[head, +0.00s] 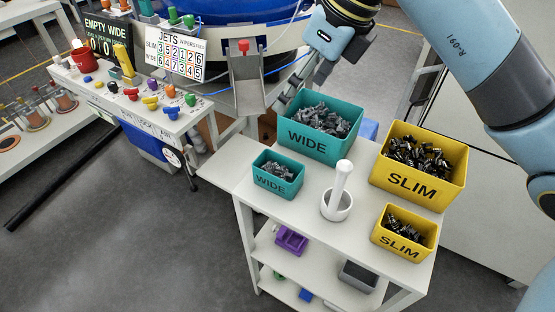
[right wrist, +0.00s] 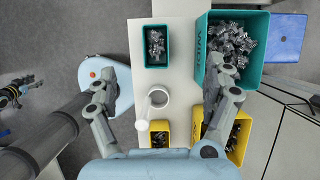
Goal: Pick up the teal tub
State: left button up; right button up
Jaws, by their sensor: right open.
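Two teal tubs marked WIDE stand on the white cart, both filled with grey connectors. The large teal tub (head: 290,135) is at the back, and it also shows in the right wrist view (right wrist: 202,45). The small teal tub (head: 268,182) is in front of it, and shows upper middle in the right wrist view (right wrist: 147,60). My right gripper (head: 288,97) is by the large tub's back left corner in the head view. In the right wrist view it (right wrist: 163,88) is wide open and empty, one finger overlapping the large tub. I cannot see my left gripper clearly.
A large yellow SLIM tub (head: 398,185) and a small one (head: 385,240) stand right on the cart. A white mortar with upright pestle (head: 341,185) stands between the tubs. A metal chute (head: 248,95) and blue bowl are behind. Bare cart top (head: 225,165) lies left.

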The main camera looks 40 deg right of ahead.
notch_tip(320, 180, down, 4)
jog(key=b, duration=1)
send_near(278, 169)
jog(key=shift+w+a+f, duration=0.15)
jog(key=shift+a+f, duration=0.4)
jog(key=shift+f, duration=0.3)
jog(key=shift+w+a+f, duration=0.15)
jog(key=shift+a+f, duration=0.4)
jog(key=shift+f, duration=0.25)
jog(key=shift+w+a+f, duration=0.2)
jog(key=shift+a+f, duration=0.35)
jog(key=shift+f, duration=0.3)
pick_arm(q)
notch_tip(278, 169, down, 10)
jog(key=s, duration=0.1)
jog(key=shift+s+a+f, duration=0.15)
jog(key=shift+s+a, duration=0.15)
jog(key=shift+a, duration=0.05)
jog(key=shift+f, duration=0.1)
pick_arm(e)
jog(key=shift+f, duration=0.2)
jog(key=shift+c, duration=0.3)
jog(key=c, duration=1.2)
